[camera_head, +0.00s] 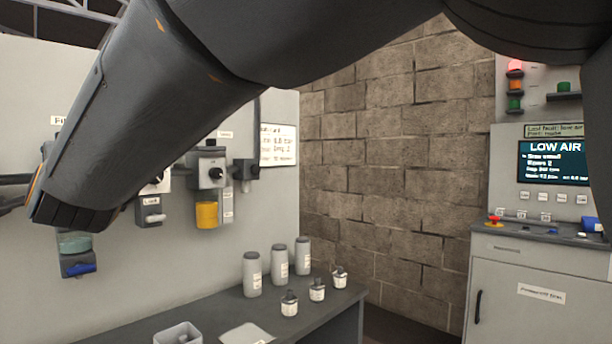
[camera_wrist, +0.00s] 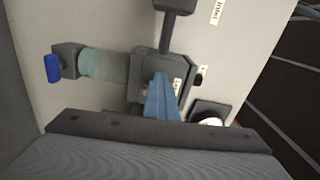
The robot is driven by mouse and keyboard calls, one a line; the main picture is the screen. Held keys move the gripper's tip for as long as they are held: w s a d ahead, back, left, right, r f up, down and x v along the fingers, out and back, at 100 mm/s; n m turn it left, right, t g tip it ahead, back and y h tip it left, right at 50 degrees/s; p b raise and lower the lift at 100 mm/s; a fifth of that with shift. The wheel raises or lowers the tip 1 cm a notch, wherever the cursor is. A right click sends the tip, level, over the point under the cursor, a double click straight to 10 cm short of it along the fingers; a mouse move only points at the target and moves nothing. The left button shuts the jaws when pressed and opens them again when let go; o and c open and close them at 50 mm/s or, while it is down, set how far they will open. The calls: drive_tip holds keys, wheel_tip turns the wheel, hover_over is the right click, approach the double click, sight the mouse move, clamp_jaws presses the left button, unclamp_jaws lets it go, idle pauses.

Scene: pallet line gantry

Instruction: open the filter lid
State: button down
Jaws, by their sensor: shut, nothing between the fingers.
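The filter is on the grey panel at the left. In the head view its teal bowl (camera_head: 75,242) and blue drain lever (camera_head: 82,268) show below my arm, and its upper body is hidden by the arm. In the wrist view, turned sideways, the teal bowl (camera_wrist: 104,66) runs left from the dark filter housing (camera_wrist: 148,66), with the blue lever (camera_wrist: 52,68) at its end. I cannot clearly make out the lid's edge. My gripper (camera_wrist: 161,80) is shut and empty, its blue fingers in front of the housing. I cannot tell whether they touch it.
A regulator (camera_head: 209,172) with a yellow bowl (camera_head: 207,214) is mounted right of the filter. A bench (camera_head: 225,310) below carries several bottles and a tray (camera_head: 177,334). A round gauge (camera_wrist: 210,118) lies near my gripper. A control cabinet (camera_head: 537,270) with a LOW AIR screen (camera_head: 553,162) stands at right.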

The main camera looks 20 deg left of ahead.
idle(0.3)
drive_tip(key=c, duration=1.1)
unclamp_jaws()
drive_tip(key=shift+b+v, duration=0.6)
drive_tip(key=shift+v, duration=3.35)
drive_tip(key=shift+f, duration=0.1)
drive_tip(key=shift+c, duration=0.4)
